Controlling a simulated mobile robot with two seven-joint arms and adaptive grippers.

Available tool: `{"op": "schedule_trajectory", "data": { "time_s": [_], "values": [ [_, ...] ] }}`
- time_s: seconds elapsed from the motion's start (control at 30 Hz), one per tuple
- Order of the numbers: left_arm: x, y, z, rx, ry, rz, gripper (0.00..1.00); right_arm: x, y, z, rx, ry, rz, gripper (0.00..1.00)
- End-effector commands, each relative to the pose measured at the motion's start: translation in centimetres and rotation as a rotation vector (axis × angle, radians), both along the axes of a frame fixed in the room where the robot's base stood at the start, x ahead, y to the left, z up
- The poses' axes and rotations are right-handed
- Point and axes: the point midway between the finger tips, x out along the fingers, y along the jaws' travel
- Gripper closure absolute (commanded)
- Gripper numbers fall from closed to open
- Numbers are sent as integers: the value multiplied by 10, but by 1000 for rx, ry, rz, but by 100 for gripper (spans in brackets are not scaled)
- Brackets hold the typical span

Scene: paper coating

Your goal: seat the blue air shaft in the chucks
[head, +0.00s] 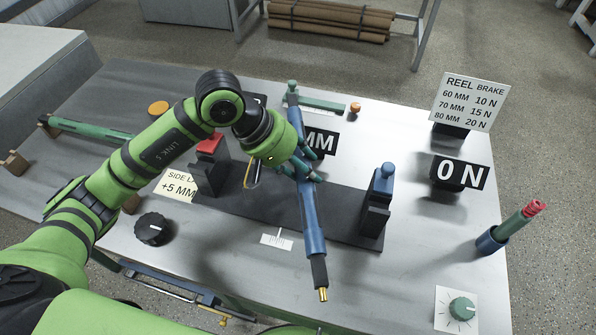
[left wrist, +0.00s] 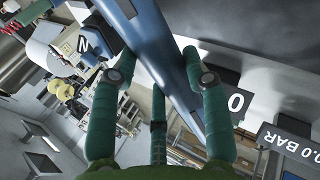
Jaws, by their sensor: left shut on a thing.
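The blue air shaft (head: 313,225) is held by my left gripper (head: 305,170), whose green fingers close around it near the middle. The shaft lies across the dark base between the two chucks, and its near end has a black section and a brass tip. It crosses between the fingers in the left wrist view (left wrist: 165,60). The red-topped chuck (head: 208,172) stands left of the shaft, partly behind my arm. The blue-topped chuck (head: 376,210) stands to its right. The shaft appears apart from both chucks. My right gripper is not in view.
The dark base plate (head: 345,215) carries both chucks. A "0 N" sign (head: 461,173), a reel brake sign (head: 468,100), a blue cup with a red-tipped green rod (head: 492,240) and a green knob (head: 462,308) stand at right. A black knob (head: 151,229) is at left.

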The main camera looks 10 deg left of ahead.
Motion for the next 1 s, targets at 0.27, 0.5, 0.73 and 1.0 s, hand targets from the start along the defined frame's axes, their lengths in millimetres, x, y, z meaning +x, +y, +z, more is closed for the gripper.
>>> {"op": "schedule_trajectory", "data": {
  "time_s": [0.27, 0.5, 0.73, 1.0],
  "values": [
    [5, 9, -16, -5, 0, 1, 100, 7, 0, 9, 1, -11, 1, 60],
    [6, 9, -43, -5, -5, -1, 100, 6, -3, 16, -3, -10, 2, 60],
    [6, 9, -45, -4, -6, -1, 100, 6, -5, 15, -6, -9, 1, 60],
    [6, 9, -49, -4, -7, -1, 100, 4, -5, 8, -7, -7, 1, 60]
  ]
}}
